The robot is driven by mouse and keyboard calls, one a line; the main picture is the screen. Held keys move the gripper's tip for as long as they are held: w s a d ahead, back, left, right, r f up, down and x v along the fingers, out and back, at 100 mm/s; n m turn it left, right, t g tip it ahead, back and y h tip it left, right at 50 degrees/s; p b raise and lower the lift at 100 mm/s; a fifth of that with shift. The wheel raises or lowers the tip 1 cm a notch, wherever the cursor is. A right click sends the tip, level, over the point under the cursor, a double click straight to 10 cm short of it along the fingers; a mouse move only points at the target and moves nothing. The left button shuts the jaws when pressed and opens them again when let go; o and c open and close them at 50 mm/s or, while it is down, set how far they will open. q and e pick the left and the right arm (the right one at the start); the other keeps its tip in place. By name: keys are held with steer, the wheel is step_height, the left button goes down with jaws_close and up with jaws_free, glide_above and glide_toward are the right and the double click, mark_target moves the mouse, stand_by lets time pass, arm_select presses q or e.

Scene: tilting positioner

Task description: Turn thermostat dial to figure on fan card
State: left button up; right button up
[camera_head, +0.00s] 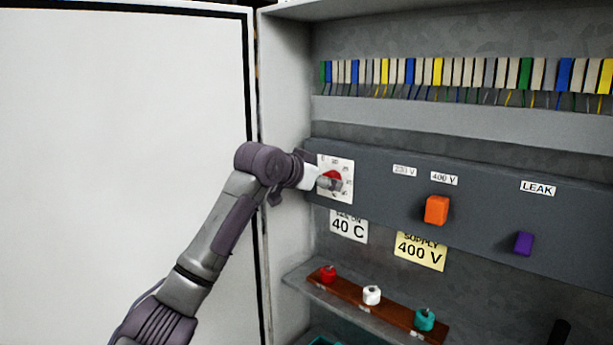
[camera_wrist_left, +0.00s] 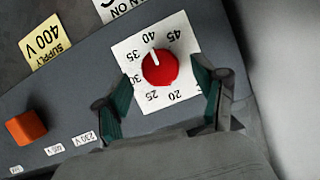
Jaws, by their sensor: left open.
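The red thermostat dial (camera_wrist_left: 160,67) sits on a white scale plate (camera_wrist_left: 126,50) with figures from about 20 to 45. In the left wrist view its white pointer line points at about 40. In the head view the dial (camera_head: 331,180) is partly covered by my left gripper (camera_head: 318,179). The left gripper's open fingers (camera_wrist_left: 164,97) stand on either side of the dial, with visible gaps to it. The fan card (camera_head: 348,226) hangs below the dial and reads 40 C under a small line that looks like FAN ON. My right gripper is not in view.
An orange switch (camera_head: 436,210) and a purple switch (camera_head: 523,243) stick out of the panel to the right. A yellow supply card (camera_head: 420,251) reads 400 V. A shelf below holds red, white and teal knobs. The open cabinet door (camera_head: 120,150) is at left.

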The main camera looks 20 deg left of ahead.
arm_select(q)
steer(key=v, duration=0.9)
steer(key=shift+s, duration=0.25)
steer(key=shift+a+r, duration=0.1)
